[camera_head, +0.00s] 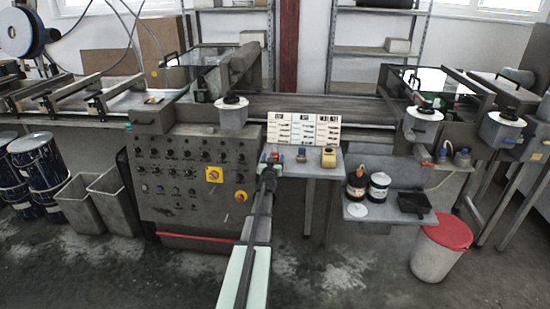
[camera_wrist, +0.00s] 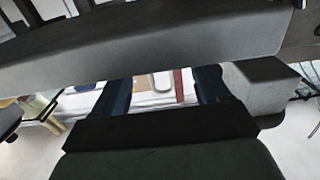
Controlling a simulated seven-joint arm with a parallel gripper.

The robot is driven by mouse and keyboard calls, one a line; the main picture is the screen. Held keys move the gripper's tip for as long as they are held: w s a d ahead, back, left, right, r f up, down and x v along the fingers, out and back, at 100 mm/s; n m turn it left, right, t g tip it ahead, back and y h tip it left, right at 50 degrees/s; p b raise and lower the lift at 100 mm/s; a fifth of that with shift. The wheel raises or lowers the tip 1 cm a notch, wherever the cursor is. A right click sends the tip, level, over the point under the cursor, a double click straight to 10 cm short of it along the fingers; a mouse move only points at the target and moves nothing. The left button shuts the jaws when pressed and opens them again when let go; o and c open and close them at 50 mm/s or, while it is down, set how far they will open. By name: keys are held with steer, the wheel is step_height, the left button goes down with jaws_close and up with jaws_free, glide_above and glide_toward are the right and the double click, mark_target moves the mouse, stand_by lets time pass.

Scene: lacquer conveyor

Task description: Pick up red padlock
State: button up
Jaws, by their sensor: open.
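The red padlock (camera_head: 274,157) appears as a small red shape at the left end of a small light table (camera_head: 311,171), in front of the machine. My gripper (camera_head: 269,168) is just in front of it and partly covers it, so I cannot tell if they touch. In the wrist view my open gripper (camera_wrist: 160,92) shows two dark blue fingers apart, with nothing held between them. I cannot make out the padlock in the wrist view.
A small dark item (camera_head: 301,156) and a yellow device (camera_head: 328,157) stand right of the padlock. A card board (camera_head: 303,130) stands behind them. The control cabinet (camera_head: 190,182) is close on the left. A lower shelf with cans (camera_head: 379,187) is at right.

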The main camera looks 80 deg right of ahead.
mark_target(275, 153)
steer(key=shift+s+d+r, duration=0.1)
steer(key=shift+s+d, duration=0.05)
steer(key=shift+d, duration=3.15)
steer(key=shift+a, duration=0.1)
steer(key=c, duration=1.1)
